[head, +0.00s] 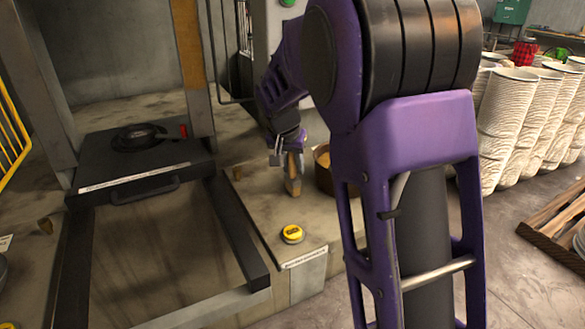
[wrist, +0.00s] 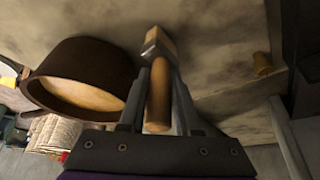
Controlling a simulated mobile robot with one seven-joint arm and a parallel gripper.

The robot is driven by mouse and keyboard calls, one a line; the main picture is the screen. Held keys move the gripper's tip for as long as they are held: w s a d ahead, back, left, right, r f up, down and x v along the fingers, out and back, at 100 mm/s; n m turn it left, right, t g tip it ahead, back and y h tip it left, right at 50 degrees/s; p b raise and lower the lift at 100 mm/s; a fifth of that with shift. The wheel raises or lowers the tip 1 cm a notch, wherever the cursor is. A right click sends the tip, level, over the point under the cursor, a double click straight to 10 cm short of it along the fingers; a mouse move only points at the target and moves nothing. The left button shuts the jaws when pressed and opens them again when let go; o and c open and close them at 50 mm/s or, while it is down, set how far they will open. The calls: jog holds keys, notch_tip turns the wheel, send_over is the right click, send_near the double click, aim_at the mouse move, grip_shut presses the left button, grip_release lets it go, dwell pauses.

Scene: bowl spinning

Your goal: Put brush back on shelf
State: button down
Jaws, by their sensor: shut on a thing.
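The brush's far end points away from the gripper. Whether its lower tip touches the ledge I cannot tell. No shelf can be made out with certainty.
A brown round pot (wrist: 75,82) with tan contents stands close beside the brush; it also shows partly hidden behind my arm (head: 322,175). A yellow button (head: 292,233) sits on the ledge front. A black drawer-like unit (head: 140,165) stands left.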

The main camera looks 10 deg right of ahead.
jog(key=c, duration=0.6)
grip_release()
jog(key=p+v, duration=0.1)
jog(key=v, duration=1.1)
jog(key=shift+p, duration=0.35)
